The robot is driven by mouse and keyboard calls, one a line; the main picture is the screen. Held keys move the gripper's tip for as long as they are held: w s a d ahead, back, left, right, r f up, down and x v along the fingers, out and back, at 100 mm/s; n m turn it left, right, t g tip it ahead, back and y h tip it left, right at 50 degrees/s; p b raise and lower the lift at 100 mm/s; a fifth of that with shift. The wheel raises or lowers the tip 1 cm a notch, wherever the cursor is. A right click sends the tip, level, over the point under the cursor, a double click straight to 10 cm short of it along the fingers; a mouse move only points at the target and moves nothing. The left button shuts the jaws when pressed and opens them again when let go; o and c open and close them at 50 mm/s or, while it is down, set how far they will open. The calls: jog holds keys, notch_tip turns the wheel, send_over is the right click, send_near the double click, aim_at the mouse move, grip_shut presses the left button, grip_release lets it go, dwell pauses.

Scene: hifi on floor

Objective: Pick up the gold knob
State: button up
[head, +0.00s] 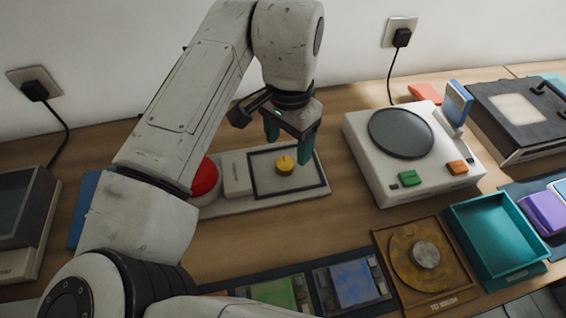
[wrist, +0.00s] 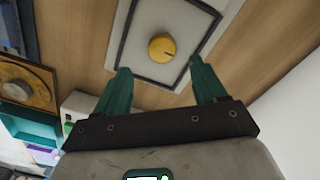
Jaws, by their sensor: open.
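The gold knob (head: 286,165) is a small round yellow-gold dial with a dark mark. It sits inside a black square outline on a pale grey panel (head: 236,209) on the wooden table. My gripper (head: 289,147) has two teal fingers, spread apart and empty, just above and beside the knob in the head view. In the wrist view the knob (wrist: 163,47) is ahead of the fingertips, centred between them, with a visible gap. My gripper (wrist: 160,78) also shows there, open.
A red dome button (head: 205,178) and a raised pale block (head: 237,174) stand left of the knob. A white device (head: 366,150) with a dark round plate is at right. A teal tray (head: 494,232) and a wooden tray with a gold disc (head: 401,262) are at front right.

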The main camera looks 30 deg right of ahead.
aim_at(286, 162)
jog(key=shift+w+a+f, duration=0.1)
jog(key=shift+w+f, duration=0.05)
jog(key=shift+f, duration=2.55)
jog(key=shift+c, duration=0.3)
jog(key=c, duration=1.1)
jog(key=shift+r, duration=0.15)
jog(key=shift+c, duration=0.2)
